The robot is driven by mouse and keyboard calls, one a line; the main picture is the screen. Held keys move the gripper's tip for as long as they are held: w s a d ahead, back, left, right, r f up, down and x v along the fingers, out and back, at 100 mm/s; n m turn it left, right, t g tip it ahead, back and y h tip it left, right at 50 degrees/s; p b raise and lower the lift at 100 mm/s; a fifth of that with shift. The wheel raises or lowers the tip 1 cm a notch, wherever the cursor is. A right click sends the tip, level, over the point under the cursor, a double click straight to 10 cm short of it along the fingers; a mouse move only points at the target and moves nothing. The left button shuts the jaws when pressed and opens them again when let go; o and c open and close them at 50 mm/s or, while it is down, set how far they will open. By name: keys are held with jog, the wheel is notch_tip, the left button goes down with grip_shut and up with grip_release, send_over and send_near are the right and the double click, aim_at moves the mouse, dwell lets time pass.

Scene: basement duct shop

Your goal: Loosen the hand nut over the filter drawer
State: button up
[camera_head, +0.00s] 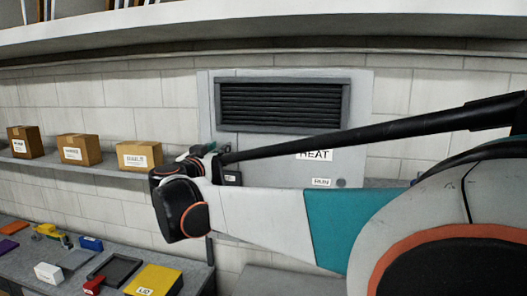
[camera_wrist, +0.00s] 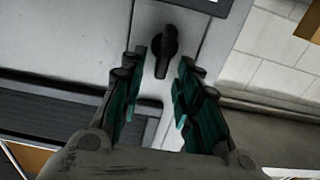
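A black hand nut (camera_wrist: 166,45), shaped like a winged knob, sits on the grey metal panel (camera_wrist: 95,40) in the wrist view. My gripper (camera_wrist: 162,72) is open, with its teal-padded fingers apart in front of the panel. The nut's lower end shows between the fingertips, with a gap on each side. I cannot tell how far the fingertips are from the nut in depth. In the head view my arm hides the nut and most of my gripper. No filter drawer can be clearly made out.
The grey wall unit (camera_head: 375,100) has a dark louvred grille (camera_head: 282,106) and labels reading HEAT and RUN. At left, a shelf holds cardboard boxes (camera_head: 140,155). Below it, a bench (camera_head: 50,255) carries a yellow box (camera_head: 154,280), a dark tray (camera_head: 113,271) and several small coloured items.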

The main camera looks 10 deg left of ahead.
jog(key=shift+w, duration=0.1)
grip_shut()
jog(key=n+b, duration=0.2)
jog(key=n, duration=0.4)
jog(key=a+f+n+b, duration=0.1)
jog(key=n+b, duration=0.2)
jog(key=n, duration=0.2)
jog(key=a+f+n+b, duration=0.1)
jog(key=n+b, duration=0.2)
jog(key=n, duration=0.3)
jog(key=shift+a+f+n, duration=0.2)
jog(key=shift+f+n, duration=0.05)
jog(key=shift+n, duration=0.35)
